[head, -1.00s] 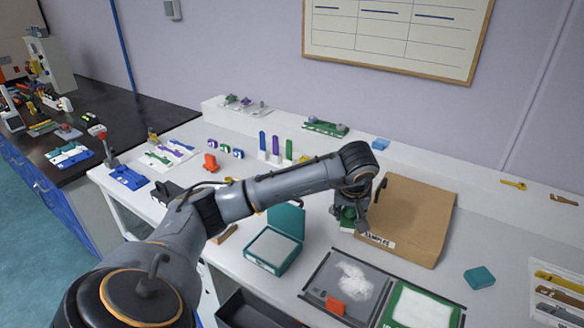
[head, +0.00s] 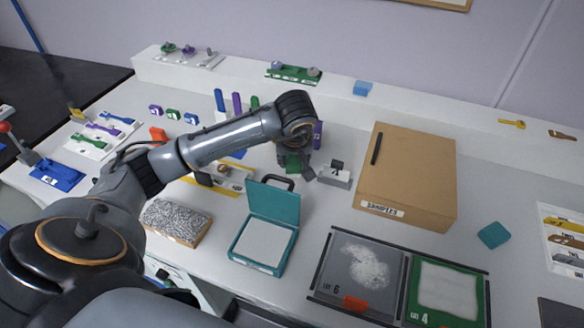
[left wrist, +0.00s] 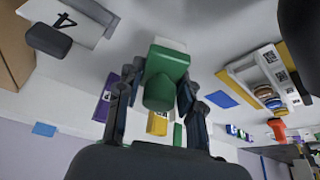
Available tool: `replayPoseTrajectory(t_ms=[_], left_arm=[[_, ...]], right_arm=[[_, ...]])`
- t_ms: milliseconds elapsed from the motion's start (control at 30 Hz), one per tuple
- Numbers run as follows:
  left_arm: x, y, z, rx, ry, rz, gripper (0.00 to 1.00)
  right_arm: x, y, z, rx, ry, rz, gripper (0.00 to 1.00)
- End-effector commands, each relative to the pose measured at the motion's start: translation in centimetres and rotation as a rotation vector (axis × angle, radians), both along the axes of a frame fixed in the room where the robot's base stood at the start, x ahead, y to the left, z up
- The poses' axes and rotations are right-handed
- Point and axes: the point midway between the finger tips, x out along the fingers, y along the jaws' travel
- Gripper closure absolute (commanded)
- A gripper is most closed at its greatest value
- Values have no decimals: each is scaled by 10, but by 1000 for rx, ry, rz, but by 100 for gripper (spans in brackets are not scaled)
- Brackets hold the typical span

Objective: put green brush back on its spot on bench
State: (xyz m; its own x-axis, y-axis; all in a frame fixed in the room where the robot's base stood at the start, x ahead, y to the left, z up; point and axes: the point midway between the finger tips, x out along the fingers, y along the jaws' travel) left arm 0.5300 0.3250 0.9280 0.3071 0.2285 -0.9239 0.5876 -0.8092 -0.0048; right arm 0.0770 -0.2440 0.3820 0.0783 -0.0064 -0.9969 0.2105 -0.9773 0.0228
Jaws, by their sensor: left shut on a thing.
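My left gripper (head: 299,170) is shut on the green brush (head: 292,163), left of the cardboard box and above the bench. In the left wrist view the gripper (left wrist: 155,92) has a finger on each side of the brush's green body (left wrist: 165,75), and a pale end shows beyond it. Much of the brush is hidden by the gripper in the head view. The white bench (head: 330,215) lies below. I cannot tell which place on it is the brush's spot. My right gripper is not in view.
The cardboard box (head: 410,175) stands right of the gripper, and a grey block marked 4 (head: 336,176) sits between them. An open teal case (head: 270,212) is nearer. Black-framed trays (head: 360,270) lie at the front. Bare bench shows right of the box.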

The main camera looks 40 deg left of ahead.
Motion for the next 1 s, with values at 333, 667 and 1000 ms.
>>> replayPoseTrajectory(t_ms=[333, 667, 1000], left_arm=[[0, 0, -38, -1, 0, 0, 93], [0, 0, -43, 1, -3, 0, 93], [0, 0, -42, 0, -2, 0, 40]], right_arm=[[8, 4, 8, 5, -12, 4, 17], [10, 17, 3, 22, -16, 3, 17], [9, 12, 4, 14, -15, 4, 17]])
